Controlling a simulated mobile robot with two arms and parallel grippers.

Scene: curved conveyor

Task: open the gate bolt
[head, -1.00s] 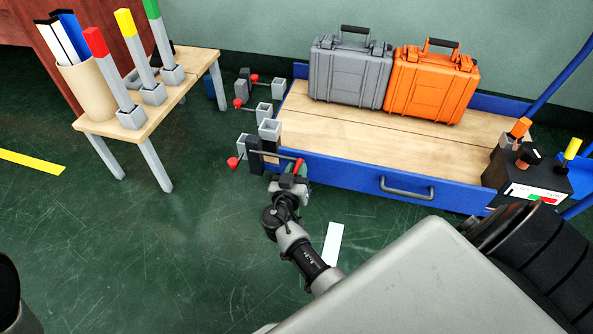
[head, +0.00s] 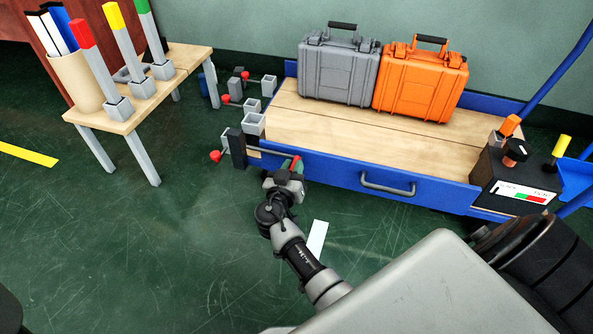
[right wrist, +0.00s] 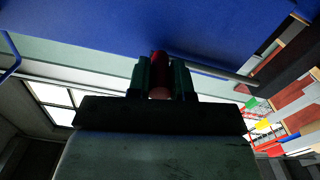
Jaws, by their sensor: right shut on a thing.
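The gate bolt is a thin grey rod (head: 262,150) at the left front corner of the blue cart, with a red handle (head: 297,160) at its right end. The rod runs left toward a dark upright block (head: 236,149). My right gripper (head: 288,172) is shut on the red handle. In the right wrist view the red handle (right wrist: 159,72) sits between the two dark fingers, and the rod runs right to a dark post (right wrist: 283,68). The fingers hide part of the handle. My left gripper is not in view.
The blue cart (head: 330,172) carries a grey case (head: 338,72) and an orange case (head: 421,82). A control box (head: 505,175) is at its right end. A wooden bench (head: 185,68) stands left. Red-knobbed fittings (head: 215,156) stick out left of the cart. Green floor in front is mostly clear.

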